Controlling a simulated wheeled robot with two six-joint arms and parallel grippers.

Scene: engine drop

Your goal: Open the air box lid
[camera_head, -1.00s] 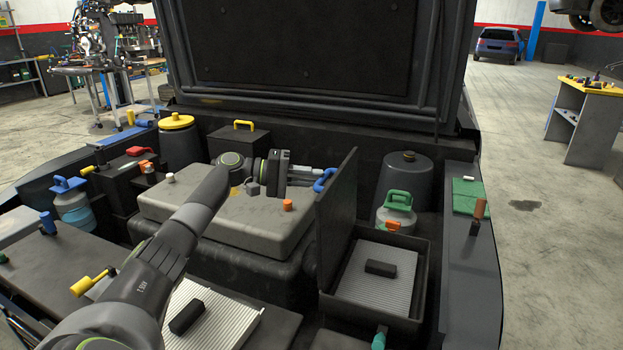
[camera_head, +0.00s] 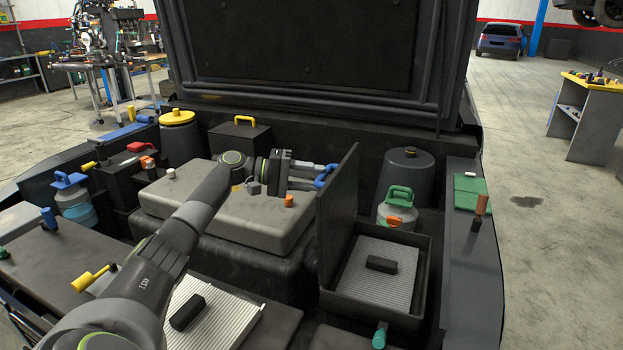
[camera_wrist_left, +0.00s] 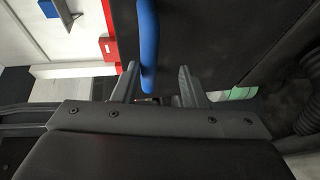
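The air box (camera_head: 375,317) is a dark open box at the right of the engine bay. A pale pleated filter (camera_head: 378,284) with a black block (camera_head: 381,264) lies inside it. Its lid (camera_head: 338,210) stands nearly upright along the box's left side. The blue lid handle (camera_head: 325,176) is on the lid's left face; it also shows in the left wrist view (camera_wrist_left: 149,45). My left gripper (camera_head: 318,175) is open at the handle. In the left wrist view its fingers (camera_wrist_left: 158,88) stand apart, with the handle between or just beyond them. My right gripper is not in view.
A grey engine cover (camera_head: 258,222) lies under my left arm. A green-capped bottle (camera_head: 397,210) and a dark round tank (camera_head: 405,178) stand behind the air box. A second pleated filter (camera_head: 220,320) lies at the front. The raised hood (camera_head: 310,50) closes off the back.

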